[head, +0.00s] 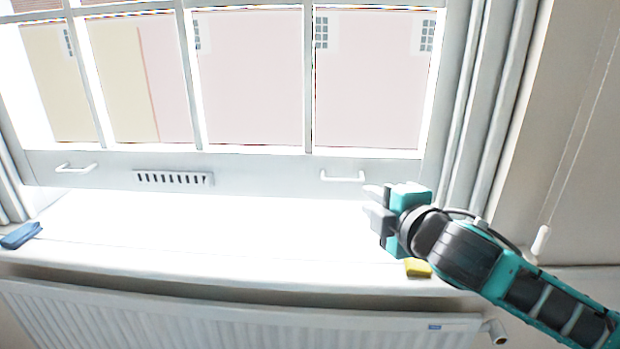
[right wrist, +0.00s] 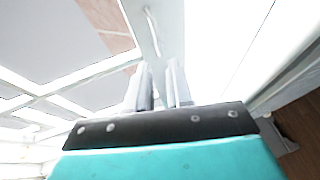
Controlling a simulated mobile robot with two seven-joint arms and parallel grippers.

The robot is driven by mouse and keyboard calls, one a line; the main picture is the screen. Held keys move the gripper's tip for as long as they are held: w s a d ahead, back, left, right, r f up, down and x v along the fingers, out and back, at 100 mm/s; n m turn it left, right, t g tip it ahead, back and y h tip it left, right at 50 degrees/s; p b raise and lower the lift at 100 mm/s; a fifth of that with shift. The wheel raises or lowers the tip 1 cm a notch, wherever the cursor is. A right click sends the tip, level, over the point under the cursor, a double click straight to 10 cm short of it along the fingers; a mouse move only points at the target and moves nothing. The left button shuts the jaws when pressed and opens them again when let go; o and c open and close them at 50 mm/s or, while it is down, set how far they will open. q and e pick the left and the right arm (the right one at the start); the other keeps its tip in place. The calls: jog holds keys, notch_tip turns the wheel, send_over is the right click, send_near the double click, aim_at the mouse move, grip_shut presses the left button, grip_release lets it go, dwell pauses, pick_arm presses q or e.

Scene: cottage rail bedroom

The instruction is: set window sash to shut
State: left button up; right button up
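The white window sash (head: 245,170) has panes above a bottom rail with a slotted vent and two white pull handles. The left handle (head: 76,168) is clear of my arms. The right handle (head: 342,177) is just left of my right gripper (head: 372,204), whose fingers are apart and empty. In the right wrist view a handle (right wrist: 152,32) shows beyond the fingertips (right wrist: 160,70), not between them. The sash rail is just above the bright sill (head: 200,225); I cannot tell whether they touch. My left gripper is not in view.
A yellow block (head: 418,268) lies on the sill's front edge under my right gripper. A blue object (head: 20,236) lies at the sill's left end. A white radiator (head: 240,318) is below. A cord with a white pull (head: 541,240) hangs at right. The middle sill is clear.

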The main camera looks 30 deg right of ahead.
aim_at(344, 182)
jog(key=x, duration=1.3)
jog(key=shift+r, duration=0.35)
jog(key=shift+c, duration=0.2)
grip_shut()
jog(key=shift+f, duration=0.1)
